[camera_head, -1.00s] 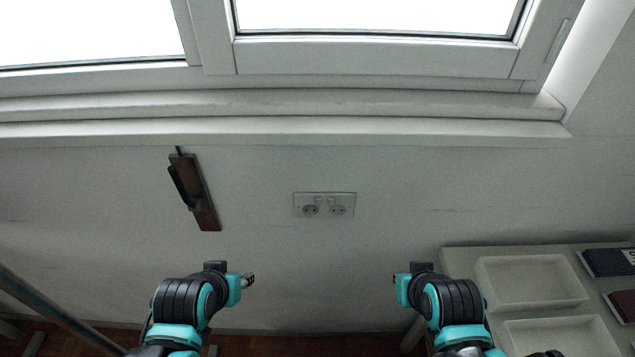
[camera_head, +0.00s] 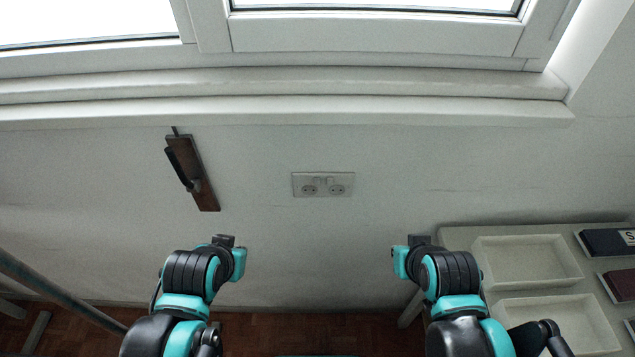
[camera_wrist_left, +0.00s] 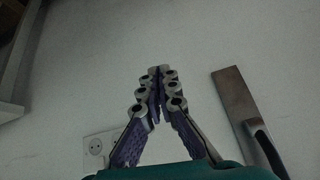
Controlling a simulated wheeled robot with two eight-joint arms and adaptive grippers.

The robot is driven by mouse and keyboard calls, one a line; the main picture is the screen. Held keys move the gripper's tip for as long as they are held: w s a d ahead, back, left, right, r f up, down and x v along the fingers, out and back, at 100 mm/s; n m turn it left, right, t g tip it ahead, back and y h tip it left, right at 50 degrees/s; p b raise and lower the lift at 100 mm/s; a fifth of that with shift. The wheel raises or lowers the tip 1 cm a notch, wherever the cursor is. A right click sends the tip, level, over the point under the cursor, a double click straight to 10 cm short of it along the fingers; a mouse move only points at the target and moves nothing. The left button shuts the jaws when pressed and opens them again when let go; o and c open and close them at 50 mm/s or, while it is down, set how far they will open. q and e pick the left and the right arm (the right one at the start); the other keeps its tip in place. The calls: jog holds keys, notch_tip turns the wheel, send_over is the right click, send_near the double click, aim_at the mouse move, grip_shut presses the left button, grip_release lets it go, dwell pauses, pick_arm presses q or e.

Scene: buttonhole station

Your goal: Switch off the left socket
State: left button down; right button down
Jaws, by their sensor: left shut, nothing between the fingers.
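A white double socket plate (camera_head: 323,185) is on the wall in the middle of the head view. The left socket (camera_head: 309,189) and right socket (camera_head: 337,189) sit side by side, with small rocker switches above them. The switch positions are too small to tell. My left gripper (camera_wrist_left: 158,73) is shut and empty in the left wrist view. There, the plate (camera_wrist_left: 90,148) is partly hidden behind a finger. In the head view my left gripper (camera_head: 238,263) is below and left of the plate, fingers hidden. My right gripper (camera_head: 400,263) is below and right of it, fingers not visible.
A brown wooden board with a dark handle (camera_head: 207,197) hangs on the wall left of the plate. The window sill (camera_head: 300,110) runs above. A table with pale trays (camera_head: 530,261) and dark boxes (camera_head: 607,242) is at the right. The wall around the plate is clear.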

pick_arm(q)
jog(key=d+r+m+t+p, duration=0.1)
jog(key=d+r+m+p, duration=0.6)
jog(key=m, duration=1)
jog(key=d+r+m+t+p, duration=0.2)
jog(key=d+r+m+p, duration=0.4)
jog(key=m, duration=1.1)
jog(key=d+p, duration=0.4)
jog(key=shift+s+d+r, duration=0.2)
jog(key=shift+s+r, duration=0.05)
jog(key=shift+r, duration=0.1)
jog(key=b, duration=0.5)
send_near(318, 184)
jog(key=s+f+x, duration=0.1)
jog(key=x, duration=0.4)
jog(key=shift+w+a+r, duration=0.1)
jog(key=shift+w+r, duration=0.05)
jog(key=shift+w, duration=0.65)
